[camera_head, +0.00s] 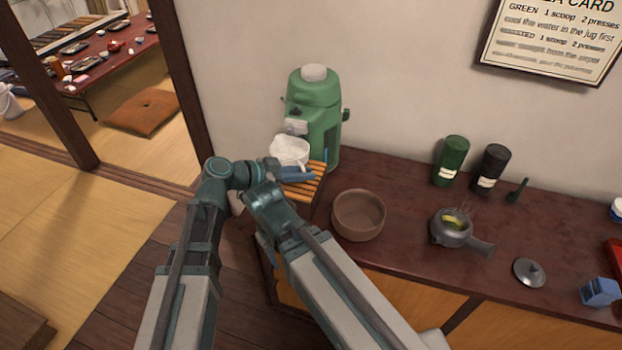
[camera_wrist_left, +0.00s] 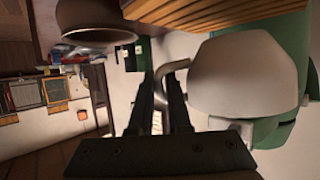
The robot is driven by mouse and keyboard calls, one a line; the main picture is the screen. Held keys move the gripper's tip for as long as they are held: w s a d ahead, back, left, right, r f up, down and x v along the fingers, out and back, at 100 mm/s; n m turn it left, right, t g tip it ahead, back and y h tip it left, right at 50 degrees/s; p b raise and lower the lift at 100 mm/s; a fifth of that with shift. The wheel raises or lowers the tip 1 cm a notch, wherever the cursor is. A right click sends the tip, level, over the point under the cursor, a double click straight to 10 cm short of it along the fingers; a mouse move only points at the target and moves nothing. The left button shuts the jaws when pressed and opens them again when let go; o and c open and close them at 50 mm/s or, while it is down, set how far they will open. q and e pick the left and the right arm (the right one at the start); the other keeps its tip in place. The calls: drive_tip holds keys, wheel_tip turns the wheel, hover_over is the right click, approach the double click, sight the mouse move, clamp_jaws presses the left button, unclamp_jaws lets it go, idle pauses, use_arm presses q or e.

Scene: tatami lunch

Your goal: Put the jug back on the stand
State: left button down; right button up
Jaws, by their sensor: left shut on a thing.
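The white jug (camera_head: 289,150) is upright at the slatted wooden stand (camera_head: 312,186), in front of the green dispenser (camera_head: 318,118). My left gripper (camera_head: 297,174) is at the jug's near side. In the left wrist view its two fingers (camera_wrist_left: 169,98) are shut on the jug's handle (camera_wrist_left: 160,85). The jug's pale body (camera_wrist_left: 245,75) fills the right of that view, close to the stand's slats (camera_wrist_left: 220,14). I cannot tell whether the jug's base touches the slats. My right gripper is not in view.
A brown bowl (camera_head: 358,214) stands right of the stand on the dark counter (camera_head: 405,190). Farther right are a grey teapot (camera_head: 452,228), its lid (camera_head: 529,272), a green canister (camera_head: 450,161) and a black canister (camera_head: 490,169). The wall stands close behind.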

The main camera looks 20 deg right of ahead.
use_arm(q)
drive_tip(key=b+x, duration=0.1)
drive_tip(key=x, duration=0.1)
drive_tip(key=shift+d+f, duration=0.1)
drive_tip(key=shift+d, duration=0.2)
drive_tip(key=shift+f+b, duration=0.75)
drive_tip(key=shift+f, duration=0.05)
drive_tip(key=shift+a+f+b, duration=0.1)
drive_tip(key=shift+f+b, duration=0.3)
drive_tip(key=shift+r, duration=0.15)
drive_tip(key=c, duration=0.9)
unclamp_jaws()
drive_tip(key=shift+o, duration=0.2)
